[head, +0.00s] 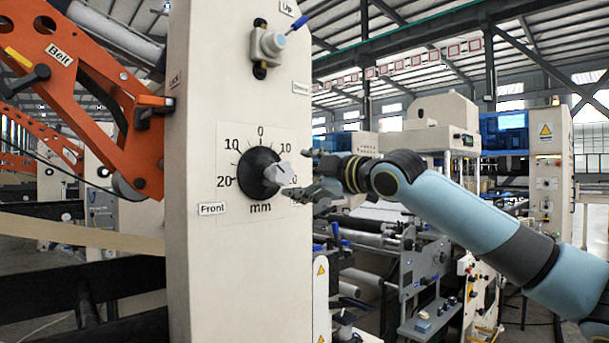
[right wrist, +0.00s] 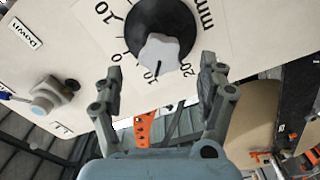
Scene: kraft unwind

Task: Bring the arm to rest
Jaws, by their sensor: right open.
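My right gripper (head: 314,178) is open beside the dial on the machine's pale column, in the head view. In the right wrist view its two fingers (right wrist: 160,85) stand apart with nothing between them. The black dial with a light grey knob (head: 262,174) sits on a white scale plate marked in mm. In the right wrist view the knob (right wrist: 160,54) lies just beyond the fingertips; I cannot tell whether they touch it. My right arm (head: 480,225) reaches in from the right. My left gripper is not in view.
The pale column (head: 240,270) stands close in front. A lever switch (head: 270,44) is mounted above the dial. An orange arm labelled Belt (head: 75,75) is at the left. More machinery (head: 430,270) stands behind my right arm.

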